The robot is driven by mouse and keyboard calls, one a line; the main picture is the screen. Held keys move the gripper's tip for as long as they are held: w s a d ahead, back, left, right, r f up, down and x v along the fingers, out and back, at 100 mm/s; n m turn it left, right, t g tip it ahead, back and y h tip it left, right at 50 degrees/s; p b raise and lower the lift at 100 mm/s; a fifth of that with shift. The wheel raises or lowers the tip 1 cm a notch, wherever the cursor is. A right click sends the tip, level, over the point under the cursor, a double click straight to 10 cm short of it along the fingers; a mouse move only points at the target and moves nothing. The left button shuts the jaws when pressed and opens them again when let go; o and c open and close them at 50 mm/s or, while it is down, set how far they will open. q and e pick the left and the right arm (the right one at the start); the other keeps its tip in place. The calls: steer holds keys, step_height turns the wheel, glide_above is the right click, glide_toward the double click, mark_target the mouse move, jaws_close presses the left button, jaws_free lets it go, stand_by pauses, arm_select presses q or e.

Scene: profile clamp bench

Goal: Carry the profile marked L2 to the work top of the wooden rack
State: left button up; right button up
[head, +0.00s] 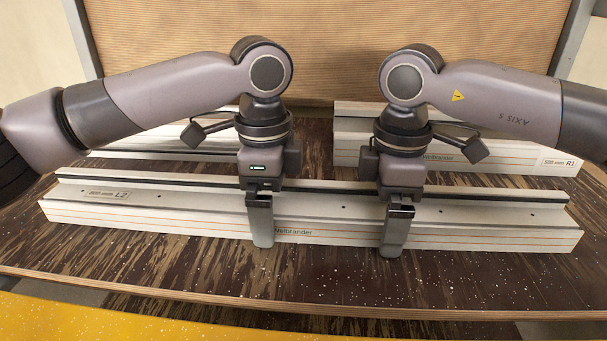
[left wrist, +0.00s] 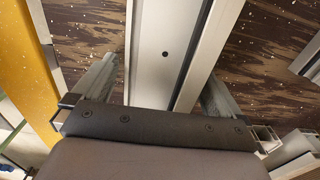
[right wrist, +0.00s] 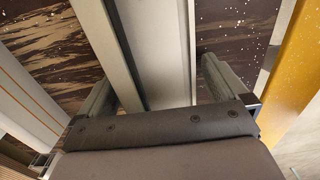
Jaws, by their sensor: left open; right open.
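The profile marked L2 (head: 330,212) is a long pale rail with orange lines, lying across the front of a dark-streaked wooden top (head: 180,270). Its L2 label is near its left end. My left gripper (head: 262,220) is open and straddles the profile left of its middle, one finger down its front face. My right gripper (head: 396,225) is open and straddles it right of the middle in the same way. The profile runs between the fingers in the left wrist view (left wrist: 155,60) and the right wrist view (right wrist: 158,50). The rear fingers are hidden in the head view.
A profile marked R1 (head: 510,155) lies behind at the right, and another profile (head: 170,142) behind at the left, partly hidden by my arm. A tan panel (head: 330,50) stands at the back. A yellow surface (head: 130,320) lies beyond the top's front edge.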

steer(key=shift+r, duration=0.2)
arm_select(q)
step_height(320, 180, up, 12)
steer(key=shift+f, duration=0.2)
arm_select(e)
step_height(320, 180, up, 12)
steer(key=shift+f, duration=0.15)
